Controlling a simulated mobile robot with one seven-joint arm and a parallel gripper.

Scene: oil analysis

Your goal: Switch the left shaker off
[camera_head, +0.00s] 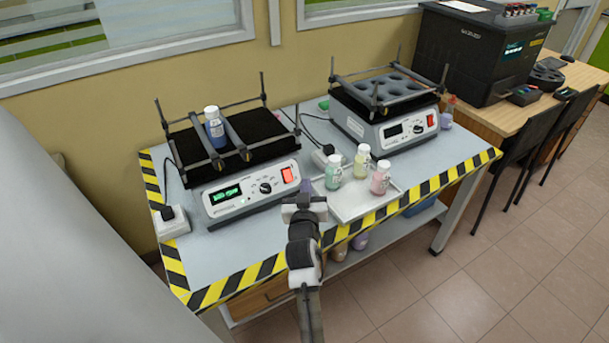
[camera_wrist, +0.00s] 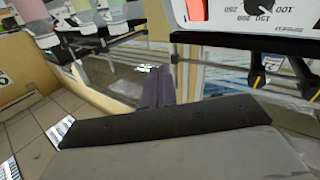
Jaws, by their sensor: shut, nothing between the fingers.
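The left shaker (camera_head: 226,196) stands on the table, its front panel facing me. Its display (camera_head: 226,194) is lit green, and a red rocker switch (camera_head: 287,174) glows at the panel's right end, beside a knob (camera_head: 265,187). A blue bottle (camera_head: 214,130) stands on its platform between the bars. My gripper (camera_head: 304,188) is shut and empty, in front of the panel, just right of and below the switch. In the wrist view the closed fingers (camera_wrist: 156,86) are apart from the panel; the red switch (camera_wrist: 197,9) shows at the top, partly cut off.
A tray (camera_head: 350,208) with three capped bottles stands close right of my gripper. The right shaker (camera_head: 385,131) is behind it, with its own red switch (camera_head: 430,120). A power socket block (camera_head: 171,224) sits at the table's left. The table's front strip is mostly clear.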

